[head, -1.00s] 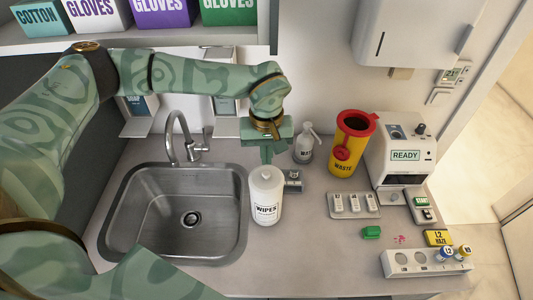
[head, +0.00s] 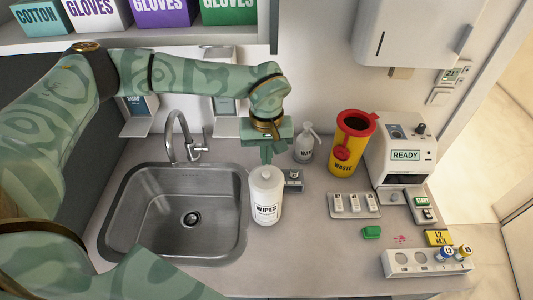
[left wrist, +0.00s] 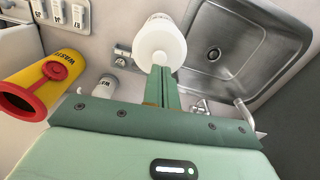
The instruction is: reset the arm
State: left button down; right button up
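My left gripper (head: 266,160) points down over the counter, just behind the white wipes canister (head: 266,200) in the head view. Its fingers are together with nothing visible between them. In the left wrist view the shut fingers (left wrist: 162,72) overlap the edge of the canister's round white lid (left wrist: 160,45); I cannot tell whether they touch it. My left arm reaches in from the left above the sink. My right gripper is in neither view.
The steel sink (head: 128,232) and faucet (head: 172,125) lie left of the canister. Counter in front of the canister is clear.

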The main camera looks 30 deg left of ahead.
aim_at(266, 174)
pick_arm(q)
jog(key=shift+f, duration=0.2)
jog(key=shift+f+b, duration=1.25)
jog(key=shift+f, duration=0.75)
